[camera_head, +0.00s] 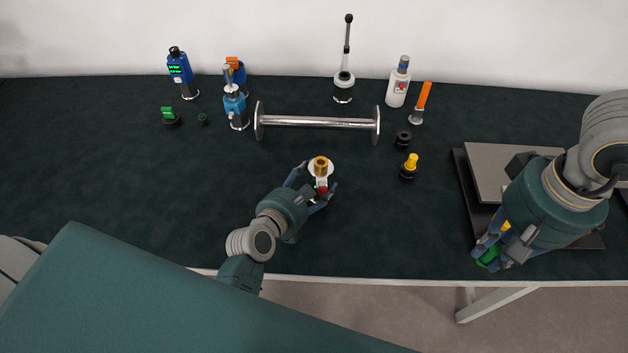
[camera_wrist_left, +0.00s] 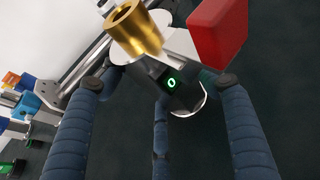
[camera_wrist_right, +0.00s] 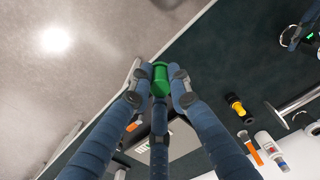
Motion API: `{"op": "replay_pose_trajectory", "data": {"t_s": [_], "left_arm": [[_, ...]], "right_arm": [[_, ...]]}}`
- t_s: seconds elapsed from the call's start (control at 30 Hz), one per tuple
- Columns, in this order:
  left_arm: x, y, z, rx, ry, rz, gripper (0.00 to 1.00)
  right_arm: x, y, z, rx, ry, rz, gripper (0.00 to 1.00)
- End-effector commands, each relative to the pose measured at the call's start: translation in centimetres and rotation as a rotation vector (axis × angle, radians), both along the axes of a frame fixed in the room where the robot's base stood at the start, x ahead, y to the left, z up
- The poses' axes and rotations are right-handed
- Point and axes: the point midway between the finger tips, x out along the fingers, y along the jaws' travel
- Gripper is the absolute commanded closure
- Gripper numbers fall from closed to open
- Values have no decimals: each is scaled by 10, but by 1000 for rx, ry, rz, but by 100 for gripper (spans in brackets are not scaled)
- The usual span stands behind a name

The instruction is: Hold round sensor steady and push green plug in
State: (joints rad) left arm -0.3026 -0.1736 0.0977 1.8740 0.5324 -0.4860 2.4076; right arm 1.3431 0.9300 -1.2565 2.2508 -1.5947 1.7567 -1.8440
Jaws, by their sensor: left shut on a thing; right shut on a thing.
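The round sensor (camera_head: 313,167) has a white disc face, a brass fitting on top and a red part at its side. It stands near the middle of the table in the head view. My left gripper (camera_head: 316,190) is shut around its body; the left wrist view shows the brass fitting (camera_wrist_left: 136,28), the red block (camera_wrist_left: 217,30) and a small green display. The green plug (camera_head: 488,257) is held in my right gripper (camera_head: 493,249), shut on it near the table's front right edge. The plug also shows between the fingertips in the right wrist view (camera_wrist_right: 160,80). Plug and sensor are far apart.
A metal flanged pipe (camera_head: 318,122) lies behind the sensor. A yellow-topped plug (camera_head: 409,166) and a black cap (camera_head: 403,138) stand to its right. A grey plate (camera_head: 490,165) lies by my right arm. Several instruments stand along the back. The table's left front is clear.

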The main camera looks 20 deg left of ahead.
Motion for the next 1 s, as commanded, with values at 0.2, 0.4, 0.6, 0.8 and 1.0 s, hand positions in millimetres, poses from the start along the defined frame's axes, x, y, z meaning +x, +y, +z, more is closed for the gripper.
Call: {"op": "replay_pose_trajectory", "data": {"t_s": [0.2,0.4,0.6,0.8,1.0], "left_arm": [[-1,1,-2,4,3,0,63],[-1,1,-2,4,3,0,63],[-1,1,-2,3,4,0,16],[0,0,-1,1,2,0,16],[-6,1,3,1,3,0,16]], "right_arm": [[0,0,0,0,0,0,96],[0,0,0,0,0,0,96],[0,0,0,0,0,0,96],[0,0,0,0,0,0,96],[0,0,5,0,0,0,96]]}}
